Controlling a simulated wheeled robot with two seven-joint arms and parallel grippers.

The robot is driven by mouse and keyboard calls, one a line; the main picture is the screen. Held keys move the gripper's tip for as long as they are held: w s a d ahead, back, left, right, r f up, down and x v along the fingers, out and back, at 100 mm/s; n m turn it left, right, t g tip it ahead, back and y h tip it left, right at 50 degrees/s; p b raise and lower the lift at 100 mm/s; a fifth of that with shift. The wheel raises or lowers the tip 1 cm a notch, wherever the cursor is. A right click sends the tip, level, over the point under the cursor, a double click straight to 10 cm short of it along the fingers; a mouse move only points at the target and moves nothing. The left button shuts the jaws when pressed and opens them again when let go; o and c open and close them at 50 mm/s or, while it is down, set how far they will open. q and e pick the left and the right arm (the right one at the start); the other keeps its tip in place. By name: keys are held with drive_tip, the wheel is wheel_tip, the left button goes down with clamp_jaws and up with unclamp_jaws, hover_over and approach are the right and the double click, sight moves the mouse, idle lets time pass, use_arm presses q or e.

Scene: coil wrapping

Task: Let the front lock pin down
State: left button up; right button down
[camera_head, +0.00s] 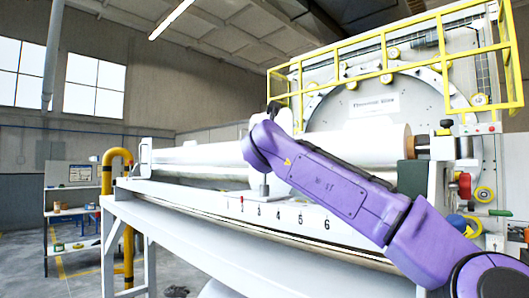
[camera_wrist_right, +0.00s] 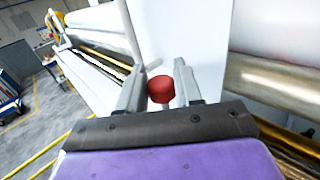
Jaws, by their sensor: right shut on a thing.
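In the right wrist view, a red knob (camera_wrist_right: 160,89), which I take to be the front lock pin's head, sits between the two grey fingers of my right gripper (camera_wrist_right: 160,80). The fingers are shut on it. The pin's shaft below the knob is hidden. A white plate (camera_wrist_right: 190,25) stands right behind the knob. In the head view my purple right arm reaches across from the lower right to the machine's long bed, and its gripper and the knob are hidden behind it. My left gripper is in neither view.
A long white roll (camera_head: 200,152) lies along the machine above a bed edge (camera_head: 320,218) with printed numbers. Yellow railings (camera_head: 375,65) stand at the back right. A yellow post (camera_head: 107,172) and a shelf rack (camera_head: 72,205) are at the left. The floor at the left is partly clear.

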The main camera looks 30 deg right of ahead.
wheel_tip(320, 180, down, 2)
drive_tip(key=shift+b, duration=0.4)
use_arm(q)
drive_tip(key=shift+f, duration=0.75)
use_arm(e)
drive_tip(key=shift+r, duration=0.15)
drive_tip(key=c, duration=0.9)
unclamp_jaws()
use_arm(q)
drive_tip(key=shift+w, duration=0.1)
use_arm(e)
drive_tip(key=shift+o, duration=0.3)
drive_tip(key=shift+w+d, duration=0.1)
drive_tip(key=shift+w, duration=0.15)
use_arm(q)
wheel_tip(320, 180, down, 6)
drive_tip(key=b, duration=0.5)
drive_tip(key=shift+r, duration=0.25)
use_arm(e)
drive_tip(key=v, duration=1)
drive_tip(key=shift+s, duration=0.25)
